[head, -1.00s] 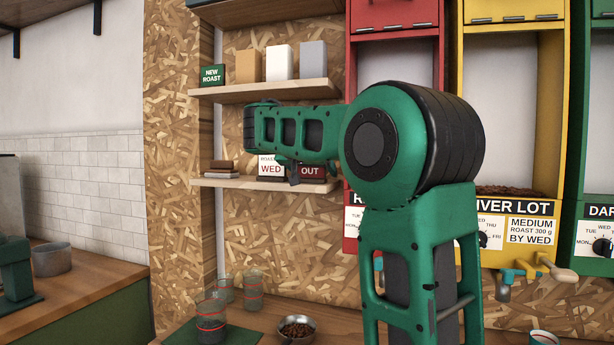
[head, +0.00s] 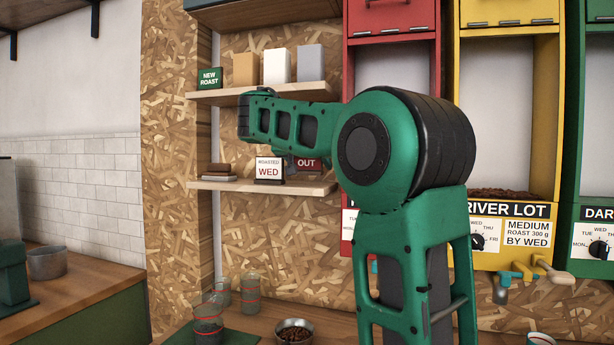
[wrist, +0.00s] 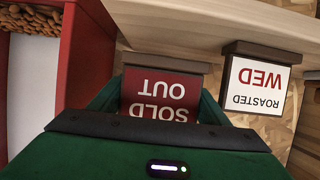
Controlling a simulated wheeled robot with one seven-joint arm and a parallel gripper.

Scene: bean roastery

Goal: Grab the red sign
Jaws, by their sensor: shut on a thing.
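The red sign (wrist: 160,95) reads SOLD OUT in white letters and has a dark base strip. In the wrist view it appears upside down. My gripper (wrist: 158,103) is shut on it, with a green finger at each side. In the head view the red sign (head: 308,163) is partly hidden behind my arm; only OUT shows. It appears slightly above the lower shelf (head: 215,186), near its right end. My fingertips are mostly hidden by the arm in the head view.
A white ROASTED WED sign (head: 268,168) stands on the shelf close beside the red sign. Brown blocks (head: 219,171) lie further left. The red dispenser (wrist: 82,60) is close on the other side. An upper shelf (head: 230,93) with bags is above.

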